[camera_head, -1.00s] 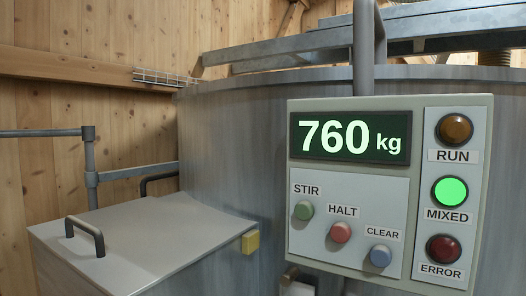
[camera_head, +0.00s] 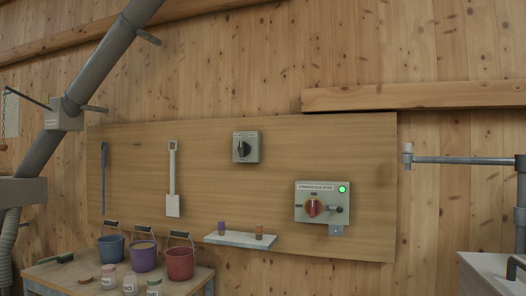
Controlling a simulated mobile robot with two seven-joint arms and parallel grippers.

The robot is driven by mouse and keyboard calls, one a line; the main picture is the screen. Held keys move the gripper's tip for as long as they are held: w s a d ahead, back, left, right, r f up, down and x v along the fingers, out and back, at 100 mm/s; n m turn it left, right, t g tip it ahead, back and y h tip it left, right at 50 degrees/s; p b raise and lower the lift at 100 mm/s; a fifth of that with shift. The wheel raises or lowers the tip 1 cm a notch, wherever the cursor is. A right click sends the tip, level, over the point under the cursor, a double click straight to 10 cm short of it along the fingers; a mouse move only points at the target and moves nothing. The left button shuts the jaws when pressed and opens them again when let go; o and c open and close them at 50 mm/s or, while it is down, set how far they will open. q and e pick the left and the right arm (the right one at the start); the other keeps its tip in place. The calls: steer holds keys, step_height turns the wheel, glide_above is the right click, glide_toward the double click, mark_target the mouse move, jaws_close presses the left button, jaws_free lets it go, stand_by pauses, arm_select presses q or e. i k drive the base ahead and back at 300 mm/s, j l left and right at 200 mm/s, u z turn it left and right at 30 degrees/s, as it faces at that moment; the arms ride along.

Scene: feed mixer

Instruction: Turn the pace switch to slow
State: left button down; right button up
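A small grey switch box (camera_head: 255,149) with a black rotary knob (camera_head: 242,148) is fixed to the upper middle of a wooden wall board. It is likely the pace switch, but its markings are too small to read, so I cannot tell its setting. Neither of my grippers is in view.
A larger grey box (camera_head: 323,190) with a red handle and a lit green lamp is to its lower right. Below are a small shelf (camera_head: 240,241) and a table (camera_head: 185,285) with several buckets and jars. A pipe (camera_head: 100,70) slants at left; a railing (camera_head: 460,160) is at right.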

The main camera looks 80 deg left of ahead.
mark_target(244, 149)
steer(key=u, duration=2.8)
steer(key=i+j+u, duration=0.1)
steer(key=i+j, duration=0.35)
steer(key=i+l+u, duration=0.2)
steer(key=i, duration=0.2)
steer(key=i+u, duration=0.15)
steer(key=i, duration=0.2)
steer(key=i+l+u, duration=0.3)
steer(key=l, duration=0.3)
steer(key=i+l+u, duration=0.1)
steer(key=l, duration=0.3)
steer(key=i+l+u, duration=0.1)
steer(key=l, duration=0.3)
